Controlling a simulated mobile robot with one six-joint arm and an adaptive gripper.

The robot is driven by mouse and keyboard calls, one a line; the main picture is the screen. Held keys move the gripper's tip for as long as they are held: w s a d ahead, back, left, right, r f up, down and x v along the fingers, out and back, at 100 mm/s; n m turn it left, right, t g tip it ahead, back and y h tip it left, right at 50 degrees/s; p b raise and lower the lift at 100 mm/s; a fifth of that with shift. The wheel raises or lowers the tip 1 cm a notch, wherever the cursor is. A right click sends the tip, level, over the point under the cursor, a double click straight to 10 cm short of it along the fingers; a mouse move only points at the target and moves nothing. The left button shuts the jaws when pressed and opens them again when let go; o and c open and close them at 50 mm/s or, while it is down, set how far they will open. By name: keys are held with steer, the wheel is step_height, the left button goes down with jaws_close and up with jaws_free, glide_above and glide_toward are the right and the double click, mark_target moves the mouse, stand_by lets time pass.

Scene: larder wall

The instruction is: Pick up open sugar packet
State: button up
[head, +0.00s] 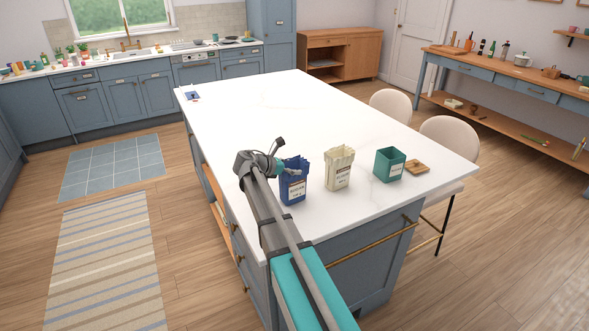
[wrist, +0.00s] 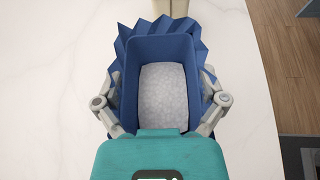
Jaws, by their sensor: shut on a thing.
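The open sugar packet (head: 293,188) is blue with a crimped, jagged top and a pale label too small to read surely. It is upright at the near left of the white island top. In the wrist view the packet (wrist: 125,47) is open at the top, with white grains inside. My gripper (head: 283,166) is shut on it, with one finger at each side. I cannot tell whether its base touches the worktop.
A cream packet (head: 339,168) stands close to the right. A green square canister (head: 389,165) stands further right, beside a wooden lid (head: 417,167).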

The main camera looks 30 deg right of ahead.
steer(key=s+d+r+p, duration=0.2)
steer(key=s+r+p, duration=0.4)
steer(key=s+d+r+p, duration=0.3)
steer(key=s+r+p, duration=0.3)
steer(key=s, duration=0.1)
steer(key=shift+d+r, duration=0.25)
steer(key=shift+r, duration=0.05)
stand_by(0.6)
step_height(320, 180, down, 3)
steer(key=b, duration=0.2)
steer(key=shift+b, duration=0.3)
steer(key=shift+d+r, duration=0.1)
steer(key=shift+d, duration=0.05)
stand_by(0.3)
